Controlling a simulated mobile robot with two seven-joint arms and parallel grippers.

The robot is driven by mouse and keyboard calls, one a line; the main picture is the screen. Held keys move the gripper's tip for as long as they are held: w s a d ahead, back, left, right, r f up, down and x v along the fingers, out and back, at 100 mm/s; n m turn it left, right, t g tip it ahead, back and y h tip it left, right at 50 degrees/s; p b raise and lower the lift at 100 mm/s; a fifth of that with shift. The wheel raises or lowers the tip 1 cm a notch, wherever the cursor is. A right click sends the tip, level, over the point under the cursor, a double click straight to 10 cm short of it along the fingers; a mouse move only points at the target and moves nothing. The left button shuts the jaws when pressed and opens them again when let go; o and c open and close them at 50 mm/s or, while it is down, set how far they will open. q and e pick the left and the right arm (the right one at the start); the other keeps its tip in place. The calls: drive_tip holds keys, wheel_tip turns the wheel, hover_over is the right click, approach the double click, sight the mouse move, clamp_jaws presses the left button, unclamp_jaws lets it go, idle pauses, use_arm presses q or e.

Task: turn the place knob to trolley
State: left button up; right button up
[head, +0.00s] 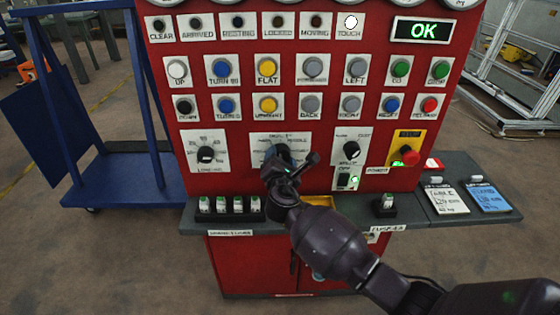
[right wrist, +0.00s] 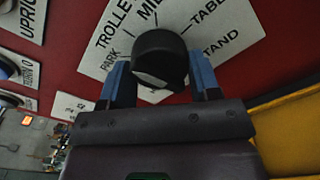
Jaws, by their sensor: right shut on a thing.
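The place knob is a black round knob (right wrist: 160,55) on a white dial plate (right wrist: 118,40) of the red panel. In the right wrist view the plate's labels read PARK, TROLLEY, MID, TABLE and STAND. My right gripper (right wrist: 160,78) has one blue finger on each side of the knob and is shut on it. Where the knob points I cannot tell. In the head view my right gripper (head: 280,165) covers most of the knob and the lower plate (head: 300,139). My left gripper is not in view.
A lit OK display (head: 424,30) is at the panel's top right. Another knob (head: 206,154) is left of the dial, and one (head: 351,150) is right. A red emergency button (head: 409,155) sits further right. A grey shelf (head: 420,212) juts out below. A blue trolley (head: 120,178) stands at left.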

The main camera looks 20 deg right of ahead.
drive_tip(key=shift+m, duration=0.5)
drive_tip(key=o, duration=0.9)
drive_tip(key=shift+s, duration=0.1)
drive_tip(key=v, duration=1)
drive_tip(key=shift+s+a, duration=0.1)
drive_tip(key=shift+s, duration=0.25)
drive_tip(key=shift+m, duration=0.3)
